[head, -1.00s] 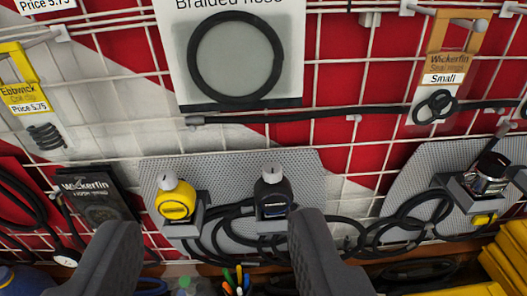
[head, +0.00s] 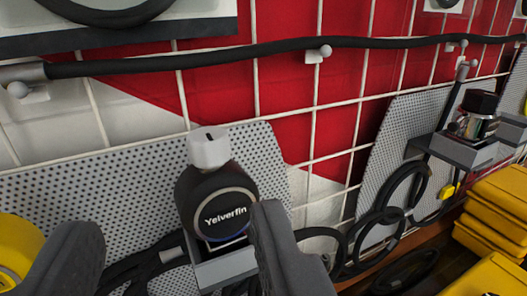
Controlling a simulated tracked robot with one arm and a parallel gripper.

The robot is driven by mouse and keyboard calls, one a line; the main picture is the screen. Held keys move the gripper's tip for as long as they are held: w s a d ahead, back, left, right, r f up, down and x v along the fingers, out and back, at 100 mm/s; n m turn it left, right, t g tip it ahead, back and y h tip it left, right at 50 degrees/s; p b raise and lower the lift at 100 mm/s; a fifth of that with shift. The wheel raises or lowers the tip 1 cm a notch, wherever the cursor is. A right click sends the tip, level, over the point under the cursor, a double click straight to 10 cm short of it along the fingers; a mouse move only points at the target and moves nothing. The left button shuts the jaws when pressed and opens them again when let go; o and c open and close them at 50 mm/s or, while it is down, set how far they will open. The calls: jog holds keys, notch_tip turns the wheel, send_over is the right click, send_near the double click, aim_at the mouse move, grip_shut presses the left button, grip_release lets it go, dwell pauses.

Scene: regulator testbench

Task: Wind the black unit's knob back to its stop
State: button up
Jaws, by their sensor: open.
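My gripper (head: 165,235) is open, with one dark finger at the lower left and the other just right of the unit's lower front. The right finger overlaps the unit's lower right edge in the picture. I cannot tell whether it touches. Nothing is between the fingers except the view of the unit behind them.
A yellow unit (head: 15,255) is at the left edge, partly behind my left finger. A black hose (head: 200,60) runs along the wire grid above. A chrome and black unit (head: 476,115) sits on a bracket at right.

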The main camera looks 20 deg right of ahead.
aim_at(207, 130)
jog(key=shift+h, duration=0.3)
jog(key=p+x, duration=0.1)
jog(key=x, duration=0.3)
jog(key=p+x, duration=0.1)
jog(key=x, duration=0.4)
jog(key=f+p+x, duration=0.1)
jog(key=x, duration=0.3)
jog(key=shift+d, duration=0.4)
jog(key=c, duration=1)
